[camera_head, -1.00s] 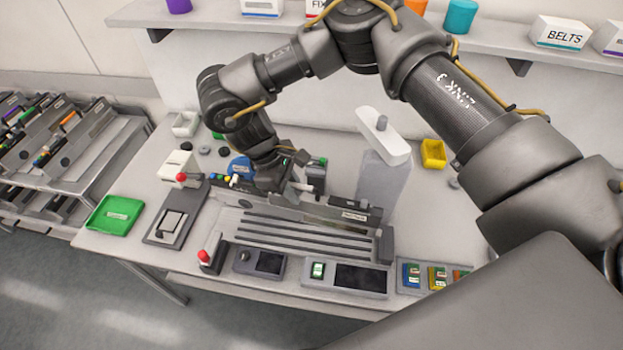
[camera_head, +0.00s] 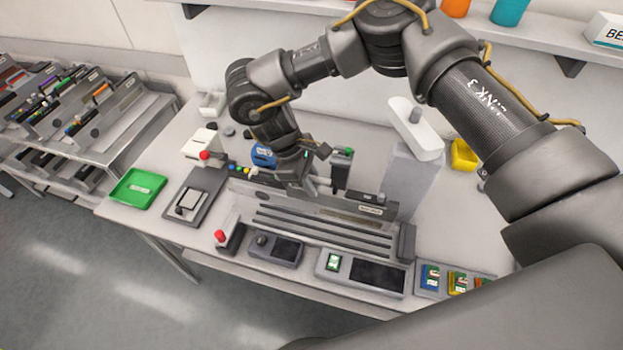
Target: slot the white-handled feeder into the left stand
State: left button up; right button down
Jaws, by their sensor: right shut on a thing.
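My right gripper (camera_head: 297,184) reaches down over the bench and is shut on a long, flat grey feeder (camera_head: 335,205). A pale label sits near the feeder's right end, and a small whitish part, perhaps its handle, shows beside the jaws. The jaws hide the grip itself. The feeder lies lengthwise along the back of a grey slotted stand (camera_head: 405,243), roughly parallel to its slots. I cannot tell whether it is seated in a slot or just above. The slots in front look empty. My left gripper is out of view.
Tiered racks (camera_head: 112,155) with several feeders stand at the left. A green tray (camera_head: 138,188) and a grey device (camera_head: 190,203) lie left of the stand. A white-topped grey post (camera_head: 410,180) rises behind its right end. Panels (camera_head: 362,275) line the bench front.

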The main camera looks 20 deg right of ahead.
aim_at(311, 208)
jog(key=shift+f+b, duration=1.45)
jog(key=shift+f, duration=0.55)
jog(key=shift+s+a+p, duration=0.1)
jog(key=shift+s+p, duration=0.05)
jog(key=shift+p, duration=0.15)
jog(key=shift+f+b, duration=0.55)
jog(key=shift+f, duration=0.45)
dwell(0.7)
jog(key=shift+s+d+p, duration=0.45)
jog(key=shift+d+p, duration=0.05)
jog(key=shift+d, duration=0.2)
jog(key=shift+s+d+p, duration=0.45)
jog(key=shift+d, duration=0.25)
dwell(0.4)
jog(key=c, duration=1.2)
grip_release()
jog(key=shift+o, duration=0.2)
